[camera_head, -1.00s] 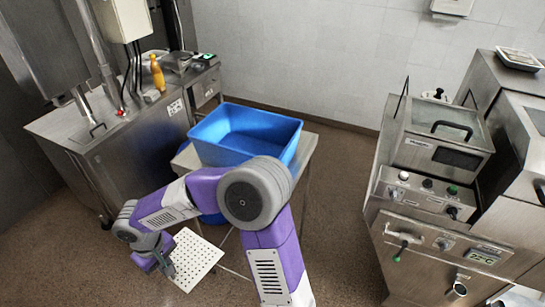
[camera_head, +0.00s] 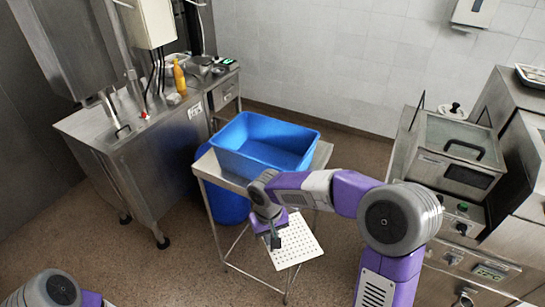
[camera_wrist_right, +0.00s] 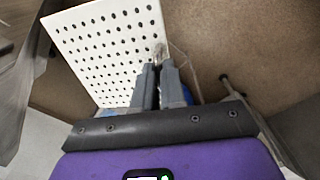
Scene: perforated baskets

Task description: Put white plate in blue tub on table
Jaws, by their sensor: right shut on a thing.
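The white perforated plate (camera_head: 300,246) is held in my right gripper (camera_head: 275,241), in front of the metal table and below the level of its top. In the right wrist view the plate (camera_wrist_right: 105,50) extends up and left from my right gripper (camera_wrist_right: 158,62), whose fingers are shut on its edge. The blue tub (camera_head: 243,167) stands upright on the metal table (camera_head: 213,174), behind and above the plate in the head view. Its inside looks empty. Part of my left arm shows at the bottom left of the head view; its gripper is out of the picture.
A blue round container (camera_head: 226,207) sits below the table. A steel counter (camera_head: 140,165) with an orange bottle (camera_head: 179,78) stands on the left. Steel kitchen machines (camera_head: 455,160) stand on the right. Brown floor is open between the table and the machines.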

